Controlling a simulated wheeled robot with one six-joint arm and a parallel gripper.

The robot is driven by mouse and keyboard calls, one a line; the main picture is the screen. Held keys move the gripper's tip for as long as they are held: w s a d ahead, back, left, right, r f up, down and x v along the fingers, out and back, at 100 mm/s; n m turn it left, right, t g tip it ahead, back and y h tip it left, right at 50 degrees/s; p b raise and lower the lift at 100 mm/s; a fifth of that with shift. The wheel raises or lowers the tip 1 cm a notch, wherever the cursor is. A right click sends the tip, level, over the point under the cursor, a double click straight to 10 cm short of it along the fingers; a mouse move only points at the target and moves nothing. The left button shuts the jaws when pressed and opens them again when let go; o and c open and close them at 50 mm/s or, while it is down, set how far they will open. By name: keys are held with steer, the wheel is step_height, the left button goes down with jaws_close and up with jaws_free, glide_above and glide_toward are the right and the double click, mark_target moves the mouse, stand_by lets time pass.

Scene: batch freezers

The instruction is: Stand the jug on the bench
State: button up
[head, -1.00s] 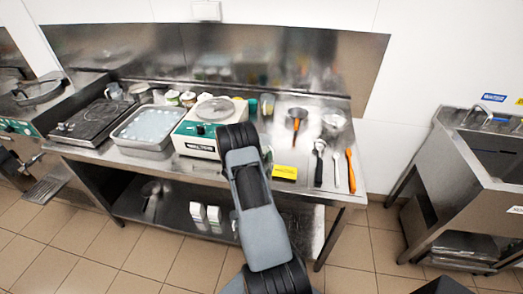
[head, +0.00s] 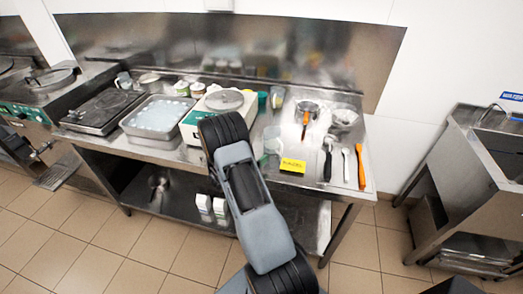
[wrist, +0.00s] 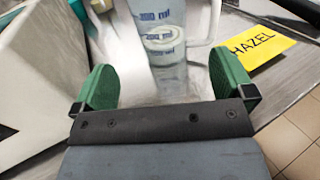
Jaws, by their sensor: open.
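The jug (wrist: 166,45) is clear plastic with blue ml markings and a pale handle at its right. In the wrist view it is in front of my gripper (wrist: 165,85), between the two green fingers, which are apart and not seen pressing on it. In the head view the jug (head: 272,141) shows partly beside my arm, on the steel bench (head: 330,198), to the right of the white scale-like machine. It looks upright, but its base is hard to make out.
A yellow HAZEL card (head: 293,166) lies right of the jug. Further right are a black-handled tool (head: 328,160), a white spoon (head: 345,166), an orange spatula (head: 361,168) and a steel pot (head: 343,119). The white machine (head: 190,127) stands close at the left.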

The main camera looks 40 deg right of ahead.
steer(key=shift+s+a, duration=0.1)
steer(key=shift+a, duration=0.85)
steer(key=s+a+r+m+g+y, duration=0.4)
steer(key=s+a+r+m+y, duration=0.3)
steer(key=s+a+r+m, duration=0.35)
steer(key=s+a+r+m+t+y, duration=0.2)
steer(key=a+r+m+t+y, duration=0.1)
steer(key=a, duration=0.5)
steer(key=s+a+r+m+t+y, duration=0.3)
steer(key=a+r+m+y, duration=0.1)
steer(key=a+y, duration=0.4)
steer(key=shift+s+a+r+m+t, duration=0.3)
steer(key=shift+a+r+m+t, duration=0.1)
steer(key=shift+a+m, duration=0.3)
steer(key=shift+d, duration=0.15)
steer(key=shift+c, duration=0.4)
